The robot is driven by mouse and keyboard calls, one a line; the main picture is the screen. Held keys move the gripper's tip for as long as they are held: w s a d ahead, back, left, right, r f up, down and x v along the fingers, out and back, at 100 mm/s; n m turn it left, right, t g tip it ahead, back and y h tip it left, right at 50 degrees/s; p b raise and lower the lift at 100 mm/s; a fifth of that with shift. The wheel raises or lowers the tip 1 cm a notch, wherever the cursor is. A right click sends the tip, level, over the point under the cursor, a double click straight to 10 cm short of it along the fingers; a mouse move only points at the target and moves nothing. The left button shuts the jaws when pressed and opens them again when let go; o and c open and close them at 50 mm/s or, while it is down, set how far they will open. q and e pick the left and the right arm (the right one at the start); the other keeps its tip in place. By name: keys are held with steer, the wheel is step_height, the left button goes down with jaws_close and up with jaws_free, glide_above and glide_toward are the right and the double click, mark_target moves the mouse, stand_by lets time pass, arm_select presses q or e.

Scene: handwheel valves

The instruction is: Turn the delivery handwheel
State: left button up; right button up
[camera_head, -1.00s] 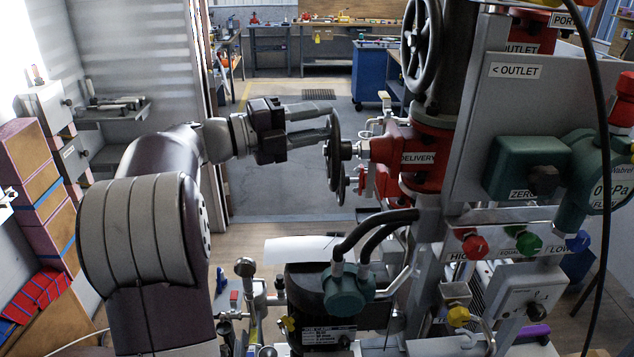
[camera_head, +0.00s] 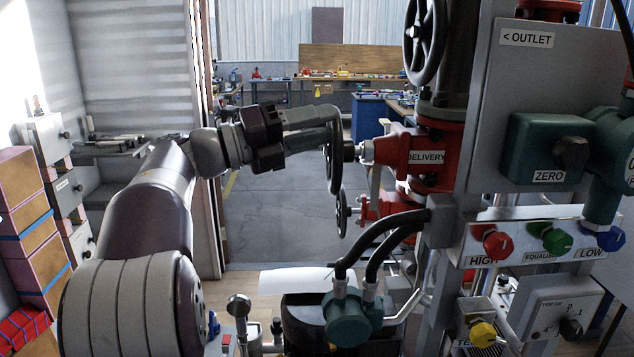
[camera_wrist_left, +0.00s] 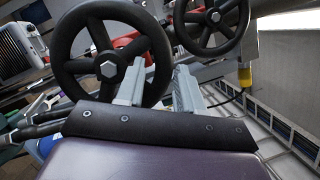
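The delivery handwheel (camera_head: 335,176) is dark and stands nearly edge-on in the head view, on the red valve body (camera_head: 424,158) labelled DELIVERY. My left gripper (camera_head: 318,126) reaches it from the left, its fingertips at the upper part of the rim. In the left wrist view the handwheel (camera_wrist_left: 72,68) shows its spokes and hex hub nut. There the two grey fingers of my left gripper (camera_wrist_left: 160,76) are apart, one over the spokes and one outside the rim, with the rim between them. Contact with the rim cannot be told. My right gripper is not in view.
A smaller handwheel (camera_head: 342,214) sits just below; a second wheel (camera_wrist_left: 210,22) shows in the wrist view. A large wheel (camera_head: 424,40) is above right. Black hoses (camera_head: 385,232) and a grey panel (camera_head: 540,90) crowd the right. Open floor lies behind the gripper.

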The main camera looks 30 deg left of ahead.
arm_select(q)
steer(key=f+m+g+h+b, duration=0.1)
steer(key=m+b, duration=0.3)
steer(key=b, duration=0.1)
steer(key=s+d+f+m+g+h+b, duration=0.1)
steer(key=f+m+h+b, duration=0.1)
steer(key=m+b, duration=0.3)
steer(key=s+d+f+m+h+b, duration=0.1)
steer(key=m+b, duration=0.3)
steer(key=b, duration=0.2)
steer(key=shift+s+f+m+g+b, duration=0.15)
steer(key=shift+f+m+g+b, duration=0.1)
steer(key=shift+m+g+b, duration=0.15)
steer(key=shift+r, duration=0.1)
